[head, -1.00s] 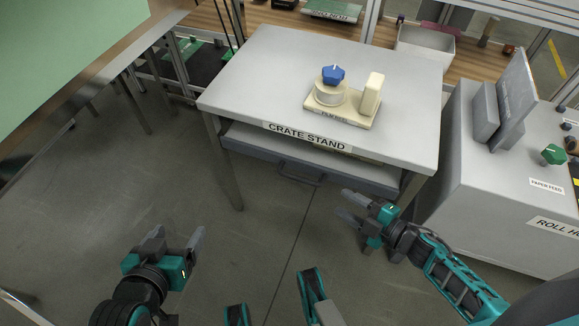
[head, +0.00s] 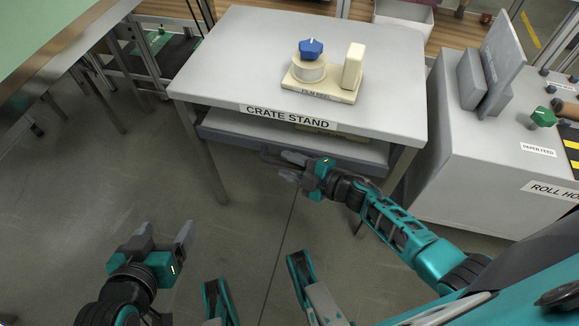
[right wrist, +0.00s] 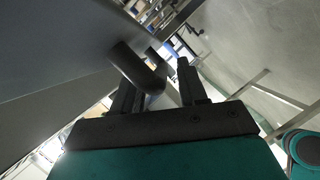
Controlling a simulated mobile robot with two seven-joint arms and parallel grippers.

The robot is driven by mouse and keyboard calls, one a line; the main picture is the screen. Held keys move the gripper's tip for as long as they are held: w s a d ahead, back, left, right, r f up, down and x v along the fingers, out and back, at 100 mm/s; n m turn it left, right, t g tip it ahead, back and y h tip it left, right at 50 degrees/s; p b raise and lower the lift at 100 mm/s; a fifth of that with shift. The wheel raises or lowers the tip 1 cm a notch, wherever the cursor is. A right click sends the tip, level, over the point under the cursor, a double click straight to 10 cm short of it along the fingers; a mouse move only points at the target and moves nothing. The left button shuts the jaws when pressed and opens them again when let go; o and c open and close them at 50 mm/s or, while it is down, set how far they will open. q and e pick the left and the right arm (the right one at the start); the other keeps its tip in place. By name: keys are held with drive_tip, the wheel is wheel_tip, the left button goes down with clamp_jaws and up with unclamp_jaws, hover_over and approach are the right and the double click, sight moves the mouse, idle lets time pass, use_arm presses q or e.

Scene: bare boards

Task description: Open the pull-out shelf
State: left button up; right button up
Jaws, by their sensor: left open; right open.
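The pull-out shelf (head: 345,157) is a grey-blue drawer-like tray under the top of the table labelled CRATE STAND (head: 200,85). Its dark bar handle (head: 268,155) shows at the front, partly hidden by my right gripper (head: 290,167). That gripper is open, with its fingertips at the handle. In the right wrist view the dark handle (right wrist: 140,70) lies close in front of the open fingers, overlapping the left one; I cannot tell whether they touch. My left gripper (head: 166,237) is open and empty over the floor at lower left.
A grey cabinet (head: 460,190) labelled PAPER FEED stands close on the right. A green-topped bench (head: 50,40) is at the left. The floor in front of the shelf is open.

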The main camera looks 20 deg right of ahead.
drive_tip(key=shift+w+a, duration=0.1)
drive_tip(key=shift+w, duration=0.1)
clamp_jaws()
idle(0.3)
